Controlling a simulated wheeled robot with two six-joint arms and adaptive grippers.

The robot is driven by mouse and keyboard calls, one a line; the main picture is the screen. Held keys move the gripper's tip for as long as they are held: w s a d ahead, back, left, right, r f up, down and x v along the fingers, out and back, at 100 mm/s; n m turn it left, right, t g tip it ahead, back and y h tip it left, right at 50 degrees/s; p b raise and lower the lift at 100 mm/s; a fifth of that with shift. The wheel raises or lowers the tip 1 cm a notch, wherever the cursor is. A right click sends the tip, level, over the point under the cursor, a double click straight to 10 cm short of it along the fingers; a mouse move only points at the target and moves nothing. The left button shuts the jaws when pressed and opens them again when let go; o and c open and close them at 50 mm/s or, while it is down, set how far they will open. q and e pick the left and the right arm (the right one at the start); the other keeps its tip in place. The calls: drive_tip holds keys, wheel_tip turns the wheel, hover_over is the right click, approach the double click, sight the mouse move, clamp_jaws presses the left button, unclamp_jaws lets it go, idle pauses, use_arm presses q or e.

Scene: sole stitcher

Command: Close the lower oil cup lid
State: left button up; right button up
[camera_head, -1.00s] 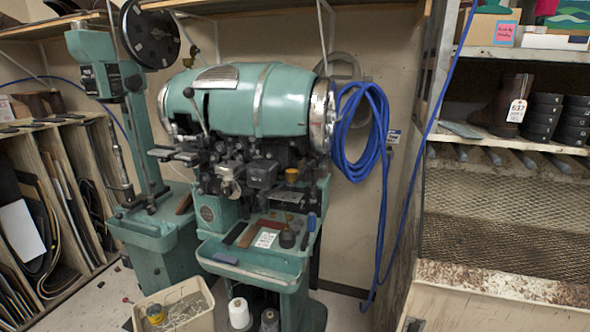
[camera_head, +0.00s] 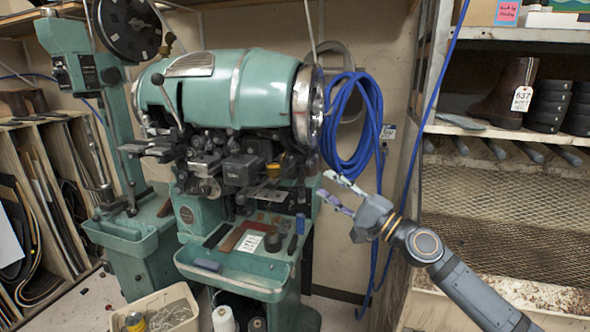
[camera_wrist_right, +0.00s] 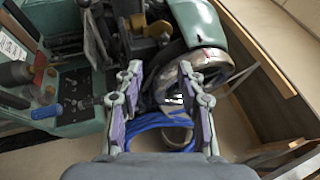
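The green stitching machine (camera_head: 245,95) stands left of centre in the head view. A small amber-yellow part (camera_head: 273,170), perhaps the oil cup, sits below the drum on its right side. A yellow part also shows at the top of the wrist view (camera_wrist_right: 157,29). Whether its lid is open or closed is too small to tell. My right gripper (camera_head: 333,185) is to the right of the machine, pointing left towards it, apart from the amber part. In the wrist view its fingers (camera_wrist_right: 160,80) are spread with nothing held between them. My left gripper is not in view.
A blue hose coil (camera_head: 352,130) hangs close behind my right gripper. The green tool tray (camera_head: 240,270) juts out below the machine head with several tools. Shelves with a brown boot (camera_head: 503,95) stand right. A bin (camera_head: 160,310) is on the floor.

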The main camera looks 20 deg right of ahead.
drive_tip(key=p+x, duration=0.8)
drive_tip(key=x, duration=0.2)
drive_tip(key=shift+a+r, duration=0.2)
drive_tip(key=shift+r, duration=0.2)
clamp_jaws()
